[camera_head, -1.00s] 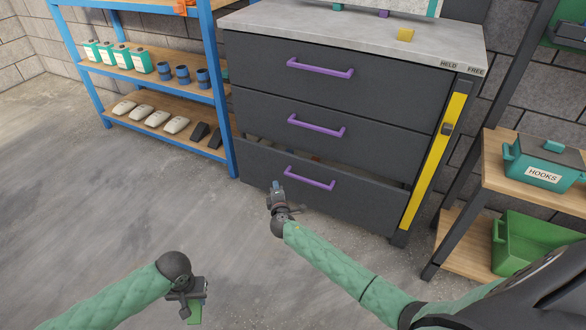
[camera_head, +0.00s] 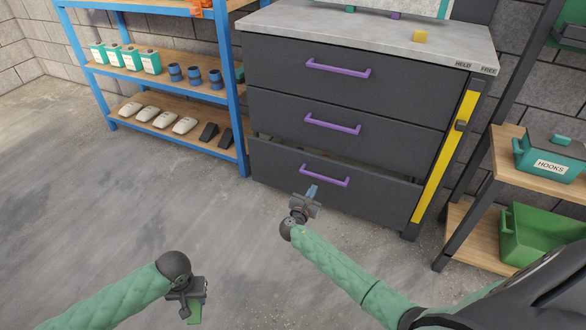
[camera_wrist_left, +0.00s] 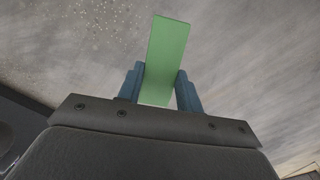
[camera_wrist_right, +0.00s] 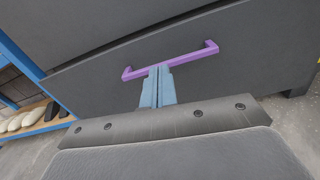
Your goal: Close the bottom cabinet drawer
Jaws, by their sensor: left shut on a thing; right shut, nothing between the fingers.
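The bottom cabinet drawer (camera_head: 375,191) is dark grey with a purple handle (camera_head: 325,176). It stands partly open, with a gap showing above its front. The handle also shows in the right wrist view (camera_wrist_right: 190,60). My right gripper (camera_head: 312,192) is shut and empty, its fingertips close to the drawer front just below the handle; I cannot tell whether they touch. The fingers show together in the right wrist view (camera_wrist_right: 158,85). My left gripper (camera_head: 193,305) is low at the front, away from the cabinet, shut on a green block (camera_wrist_left: 165,50).
The cabinet (camera_head: 350,95) has two upper drawers, both closed, and a yellow block (camera_head: 420,36) on top. A blue shelf rack (camera_head: 237,100) stands to the left. A shelf with a teal HOOKS bin (camera_head: 550,160) and a green bin (camera_head: 540,235) is at right. The floor at left is clear.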

